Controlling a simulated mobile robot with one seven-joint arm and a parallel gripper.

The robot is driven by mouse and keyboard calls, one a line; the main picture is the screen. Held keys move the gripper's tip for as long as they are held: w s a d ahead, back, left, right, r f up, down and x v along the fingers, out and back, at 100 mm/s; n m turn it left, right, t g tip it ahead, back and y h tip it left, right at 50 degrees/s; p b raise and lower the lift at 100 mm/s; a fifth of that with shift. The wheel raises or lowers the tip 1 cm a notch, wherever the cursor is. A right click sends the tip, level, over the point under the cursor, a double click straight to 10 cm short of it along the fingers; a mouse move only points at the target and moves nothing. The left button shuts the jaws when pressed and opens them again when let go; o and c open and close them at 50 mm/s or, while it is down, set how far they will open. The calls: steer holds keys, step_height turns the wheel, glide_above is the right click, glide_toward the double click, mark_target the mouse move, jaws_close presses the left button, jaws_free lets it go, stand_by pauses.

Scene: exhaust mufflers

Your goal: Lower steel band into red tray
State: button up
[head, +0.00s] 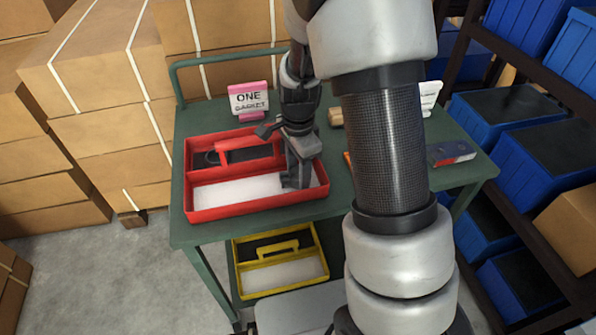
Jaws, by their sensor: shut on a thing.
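The red tray (258,208) lies on the green cart top at the left. It has a red centre handle, a dark-lined far compartment and a white-lined near compartment. My gripper (293,182) points down over the tray's right end, with its fingertips low at the near compartment. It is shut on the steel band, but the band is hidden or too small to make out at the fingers. I cannot tell whether it touches the tray floor. A thin dark curved thing (212,157) shows at the left of the far compartment.
A sign reading "ONE GASKET" (249,99) stands behind the tray. A grey, red and blue box (452,153) lies at the cart's right. A yellow tray (279,286) sits on the shelf below. Cartons stand left; blue bins stand right. My arm hides the cart's middle.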

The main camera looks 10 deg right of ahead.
steer(key=o, duration=1.2)
step_height(320, 180, up, 16)
steer(key=p, duration=0.3)
steer(key=s+r+n+t+p, duration=0.5)
steer(key=s+r+n+p, duration=0.6)
steer(key=r, duration=1.2)
steer(key=s+n, duration=0.4)
steer(key=s, duration=0.3)
steer(key=shift+s+r+t+p, duration=0.15)
steer(key=shift+s+t+p, duration=0.05)
steer(key=shift+t+p, duration=0.15)
